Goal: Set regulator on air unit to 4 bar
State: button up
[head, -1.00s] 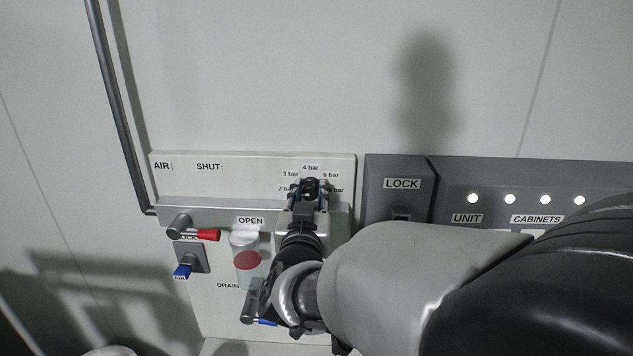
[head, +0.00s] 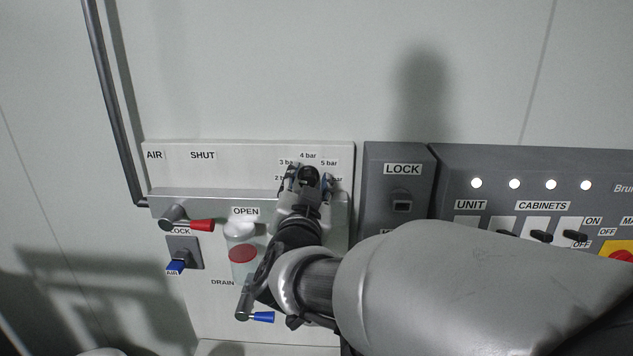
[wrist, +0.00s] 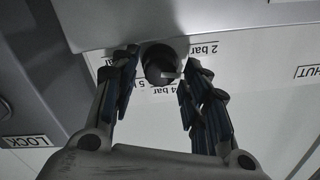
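The air unit panel (head: 245,160) is pale grey with bar labels above its regulator. The regulator knob (wrist: 160,62) is dark and round, with a light pointer mark, in the wrist view. The mark points right, between the 2 bar and 4 bar labels; the label there is hidden by a finger. My gripper (wrist: 161,60) is open, one finger on each side of the knob, and I cannot tell whether either touches it. In the head view my gripper (head: 307,180) covers most of the knob, below the 4 bar label (head: 308,155).
A red-handled valve (head: 200,225), a blue-handled valve (head: 176,267), a filter bowl (head: 242,252) and a blue drain handle (head: 262,316) are left of my arm. A grey LOCK box (head: 402,190) and a switch cabinet (head: 540,180) stand to the right. The wall above is clear.

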jog(key=shift+o, duration=0.4)
jog(key=s, duration=1.2)
jog(key=shift+a, duration=0.15)
